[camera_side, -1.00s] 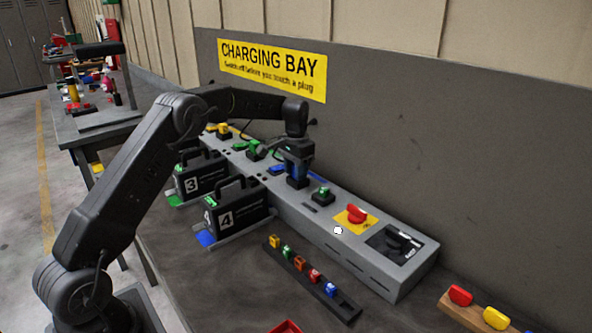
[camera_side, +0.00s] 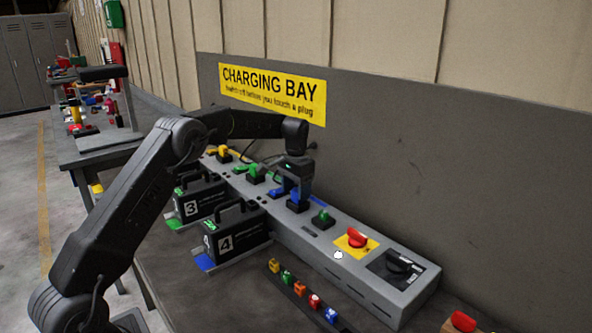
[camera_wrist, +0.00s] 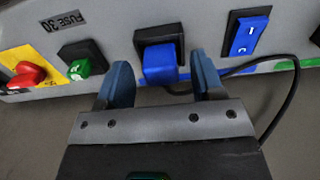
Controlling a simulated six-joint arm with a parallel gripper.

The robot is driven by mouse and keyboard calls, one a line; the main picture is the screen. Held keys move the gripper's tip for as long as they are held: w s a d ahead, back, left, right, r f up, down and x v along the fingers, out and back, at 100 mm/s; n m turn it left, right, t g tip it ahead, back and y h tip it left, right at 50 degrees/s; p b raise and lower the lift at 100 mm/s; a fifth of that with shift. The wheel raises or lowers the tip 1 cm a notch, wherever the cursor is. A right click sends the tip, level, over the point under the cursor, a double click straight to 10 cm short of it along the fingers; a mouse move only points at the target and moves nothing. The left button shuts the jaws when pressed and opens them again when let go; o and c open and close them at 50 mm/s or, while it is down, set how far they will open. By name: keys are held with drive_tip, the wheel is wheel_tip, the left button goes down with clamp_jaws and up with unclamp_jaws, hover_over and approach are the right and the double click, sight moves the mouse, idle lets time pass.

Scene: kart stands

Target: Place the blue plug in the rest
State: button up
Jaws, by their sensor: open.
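The blue plug (camera_wrist: 160,68) sits in a black socket on the grey charging unit (camera_side: 330,238). In the wrist view my gripper (camera_wrist: 161,60) is open, with one blue finger on each side of the plug. Small gaps show between the fingers and the plug, and I see no grip on it. In the side view my gripper (camera_side: 297,188) is over the same socket and hides most of the plug. I cannot tell for sure which thing is the rest.
A blue switch (camera_wrist: 247,36) is right of the plug in the wrist view, with a black cable near the right finger. A green piece (camera_wrist: 80,68) and a red knob (camera_wrist: 28,75) are to the left. Battery 4 (camera_side: 236,238) and a fuse strip (camera_side: 300,297) stand in front.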

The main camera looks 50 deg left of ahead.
sight(296, 191)
wheel_tip(296, 191, up, 10)
drive_tip(key=s+d+r+t, duration=0.1)
drive_tip(key=s+d+r, duration=0.6)
drive_tip(key=r, duration=0.1)
drive_tip(key=s+d+r+t, duration=0.2)
drive_tip(key=s+d, duration=0.3)
drive_tip(key=s, duration=0.4)
drive_tip(key=s+d+f+t, duration=0.1)
drive_tip(key=s+d+f, duration=0.2)
drive_tip(key=s, duration=0.6)
drive_tip(key=s+d+f+t, duration=0.1)
drive_tip(key=s+d+f, duration=0.2)
drive_tip(key=s, duration=0.7)
wheel_tip(296, 191, down, 2)
drive_tip(key=shift+s+d+f+t, duration=0.1)
drive_tip(key=shift+s+d+t, duration=0.1)
drive_tip(key=shift+s+t, duration=0.1)
